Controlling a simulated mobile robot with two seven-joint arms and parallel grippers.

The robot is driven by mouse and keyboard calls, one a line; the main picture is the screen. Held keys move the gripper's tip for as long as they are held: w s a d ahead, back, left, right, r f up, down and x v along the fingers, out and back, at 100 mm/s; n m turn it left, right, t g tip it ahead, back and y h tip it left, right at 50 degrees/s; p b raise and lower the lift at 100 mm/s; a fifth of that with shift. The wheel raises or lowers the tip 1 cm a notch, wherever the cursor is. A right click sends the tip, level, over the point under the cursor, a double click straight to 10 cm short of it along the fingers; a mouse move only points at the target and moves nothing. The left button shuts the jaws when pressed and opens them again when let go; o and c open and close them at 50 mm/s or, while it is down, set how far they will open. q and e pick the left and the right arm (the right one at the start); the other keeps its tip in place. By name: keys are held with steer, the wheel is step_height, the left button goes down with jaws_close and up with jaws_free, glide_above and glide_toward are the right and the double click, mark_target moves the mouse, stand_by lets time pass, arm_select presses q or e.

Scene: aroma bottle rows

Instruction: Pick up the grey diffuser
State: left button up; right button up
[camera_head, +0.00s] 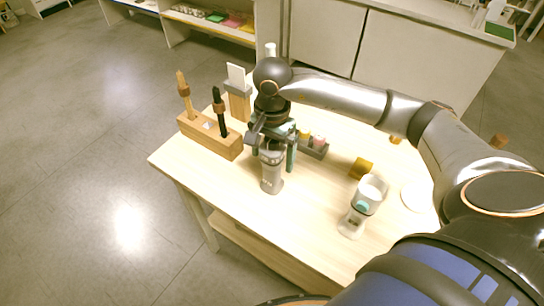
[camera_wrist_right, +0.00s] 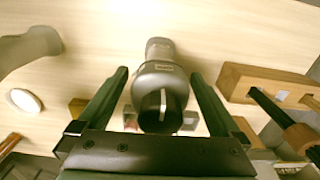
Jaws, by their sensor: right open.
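The grey diffuser (camera_head: 271,182) stands upright on the light wooden table (camera_head: 300,220), near its front left part. My right gripper (camera_head: 273,158) is above the table around the diffuser's upper part, fingers pointing down. In the right wrist view the diffuser (camera_wrist_right: 158,80) lies between the two open fingers of the right gripper (camera_wrist_right: 160,77), with a gap visible on each side. Its dark round top faces the camera. Contact with the fingers does not show. My left gripper is in neither view.
A wooden holder (camera_head: 227,146) with upright tools stands to the left. A grey rack (camera_head: 315,150) with small bottles sits behind the gripper. A yellow block (camera_head: 361,168) and a pale diffuser-like device (camera_head: 362,204) stand to the right. Bare table lies in front.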

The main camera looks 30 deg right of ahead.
steer(key=shift+c, duration=0.2)
jaws_close()
stand_by(0.6)
steer(key=shift+r, duration=0.1)
